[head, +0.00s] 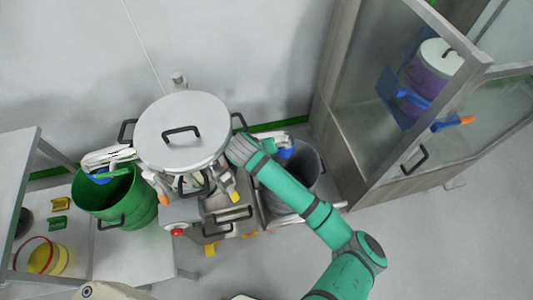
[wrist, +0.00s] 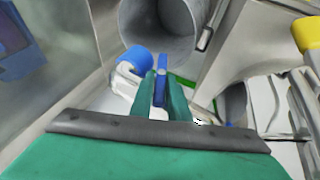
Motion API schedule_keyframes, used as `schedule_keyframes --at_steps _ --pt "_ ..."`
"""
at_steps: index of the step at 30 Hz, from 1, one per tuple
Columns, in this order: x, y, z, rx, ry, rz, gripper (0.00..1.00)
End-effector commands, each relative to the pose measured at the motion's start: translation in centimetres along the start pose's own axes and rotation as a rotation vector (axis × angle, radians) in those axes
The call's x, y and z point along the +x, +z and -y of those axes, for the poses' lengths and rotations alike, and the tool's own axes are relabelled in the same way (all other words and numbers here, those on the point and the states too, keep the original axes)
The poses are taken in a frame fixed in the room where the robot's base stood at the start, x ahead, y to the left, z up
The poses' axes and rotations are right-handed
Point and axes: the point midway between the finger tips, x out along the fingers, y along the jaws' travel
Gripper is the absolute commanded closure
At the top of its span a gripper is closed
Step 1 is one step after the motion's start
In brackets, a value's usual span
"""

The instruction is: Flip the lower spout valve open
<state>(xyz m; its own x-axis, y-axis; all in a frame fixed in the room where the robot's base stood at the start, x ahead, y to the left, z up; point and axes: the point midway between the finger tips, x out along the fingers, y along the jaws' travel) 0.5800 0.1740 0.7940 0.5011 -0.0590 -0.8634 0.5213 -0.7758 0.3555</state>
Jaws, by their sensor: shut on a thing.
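In the wrist view, my gripper (wrist: 161,82) has its two green fingers close together on a narrow blue lever (wrist: 162,66), which I take to be the spout valve's handle. The lever stands up between the fingertips, and a grey round opening lies beyond it. A short blue cylinder (wrist: 134,60) with a white end is just left of the fingers. In the head view, my green arm reaches to the right side of the lidded white vessel (head: 182,113). The fingertips and lever are hidden there, and the valve's open or closed position cannot be told.
A grey bin (head: 303,172) stands right of the vessel, behind my arm. A green bucket (head: 110,196) stands to the left. A glass-fronted cabinet (head: 363,150) is at the right, with open floor in front. A yellow part (wrist: 307,33) shows at the wrist view's right edge.

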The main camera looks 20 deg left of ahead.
Motion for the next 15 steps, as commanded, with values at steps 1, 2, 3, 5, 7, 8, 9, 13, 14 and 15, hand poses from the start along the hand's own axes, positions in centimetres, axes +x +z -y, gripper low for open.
schedule_keyframes --at_steps 1,2,3,5,7,8,9,13,14,15 --pt "-0.01 0.09 0.21 -0.008 0.012 0.002 1.0" --pt "-0.02 0.1 0.18 -0.01 0.02 0.002 1.0" --pt "-0.03 0.13 0.16 -0.013 0.027 0.003 1.0" --pt "-0.04 0.15 0.14 -0.015 0.033 0.003 1.0" --pt "-0.04 0.16 0.12 -0.015 0.035 0.003 1.0" --pt "-0.03 0.16 0.11 -0.014 0.034 0.003 1.0" --pt "-0.03 0.15 0.11 -0.014 0.034 0.003 1.0" --pt "-0.03 0.1 0.13 -0.015 0.034 0.002 1.0" --pt "-0.04 0.09 0.14 -0.015 0.034 0.002 0.77" --pt "-0.04 0.07 0.15 -0.015 0.034 0.001 0.68"
